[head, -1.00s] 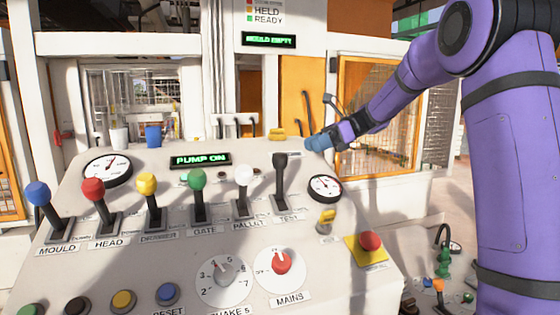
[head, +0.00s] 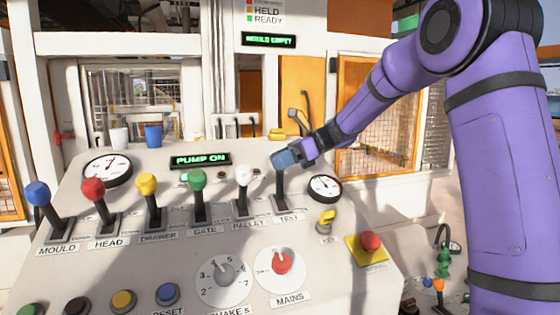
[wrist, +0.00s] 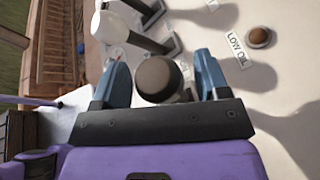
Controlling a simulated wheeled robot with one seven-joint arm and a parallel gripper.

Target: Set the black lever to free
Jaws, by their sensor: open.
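The black lever (head: 281,187) stands at the right end of the lever row, above the TEST label (head: 289,219). Its knob is hidden behind my gripper (head: 284,160) in the head view. In the wrist view the dark round knob (wrist: 159,78) sits between the two blue fingers of my gripper (wrist: 160,82), with a gap to the finger on each side. The jaws are open around the knob. The lever looks nearly upright; which marked position it is in cannot be read.
The white lever (head: 243,177) stands just left of the black one; it also shows in the wrist view (wrist: 109,27). Green, yellow, red and blue levers continue leftward. A gauge (head: 323,188), yellow key switch (head: 326,219) and red stop button (head: 370,242) lie to the right.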

